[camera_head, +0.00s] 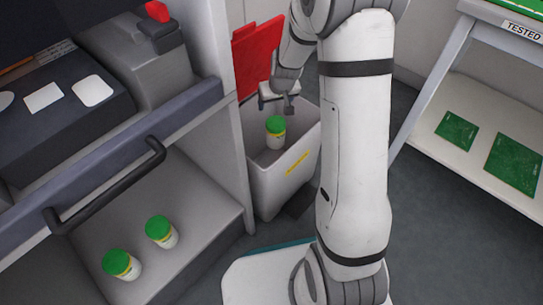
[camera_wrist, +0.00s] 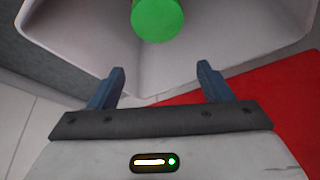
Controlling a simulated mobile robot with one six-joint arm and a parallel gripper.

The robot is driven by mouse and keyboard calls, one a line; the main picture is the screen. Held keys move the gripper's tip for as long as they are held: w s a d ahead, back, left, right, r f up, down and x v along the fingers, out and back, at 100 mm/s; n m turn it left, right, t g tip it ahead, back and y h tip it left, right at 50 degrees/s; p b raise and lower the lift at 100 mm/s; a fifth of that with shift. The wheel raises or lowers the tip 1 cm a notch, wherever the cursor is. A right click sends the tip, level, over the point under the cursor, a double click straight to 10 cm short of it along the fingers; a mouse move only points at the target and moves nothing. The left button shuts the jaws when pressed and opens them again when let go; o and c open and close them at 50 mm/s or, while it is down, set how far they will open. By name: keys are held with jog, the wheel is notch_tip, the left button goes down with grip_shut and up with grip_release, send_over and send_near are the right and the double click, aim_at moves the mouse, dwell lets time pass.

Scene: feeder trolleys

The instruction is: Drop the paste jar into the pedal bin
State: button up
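The paste jar (camera_head: 276,133), white with a green lid, is within the mouth of the pedal bin (camera_head: 262,187), below my gripper. I cannot tell whether it rests on the bottom or is still in the air. The bin is light grey with a yellow label, and its red lid (camera_head: 262,55) stands open at the back. My gripper (camera_head: 283,103) is above the bin. In the wrist view my gripper (camera_wrist: 160,82) has its fingers apart with nothing between them. The jar's green lid (camera_wrist: 158,17) shows beyond the fingertips, inside the bin (camera_wrist: 245,30).
Two similar green-lidded jars (camera_head: 122,264) (camera_head: 162,231) stand on the low shelf (camera_head: 200,205) at the left. A machine with a black handle (camera_head: 110,188) is above that shelf. A white rack (camera_head: 475,150) with green boards and a TESTED label stands at the right.

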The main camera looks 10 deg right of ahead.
jog(key=shift+o, duration=1.4)
jog(key=shift+f, duration=0.1)
jog(key=p+v, duration=0.3)
jog(key=v, duration=0.5)
jog(key=shift+w, duration=0.1)
jog(key=s+r+p, duration=0.8)
jog(key=r+p, duration=0.3)
jog(key=r, duration=0.4)
jog(key=s+r+g+p, duration=0.1)
jog(key=s+r+p, duration=0.7)
jog(key=r+p, duration=0.3)
jog(key=s+r+m+g+p, duration=0.1)
jog(key=s+r+p, duration=0.8)
jog(key=r, duration=1)
jog(key=p, duration=0.3)
jog(key=shift+a+r, duration=0.3)
jog(key=shift+a, duration=0.1)
jog(key=shift+s+r, duration=0.1)
jog(key=shift+s, duration=0.4)
jog(key=shift+c, duration=0.3)
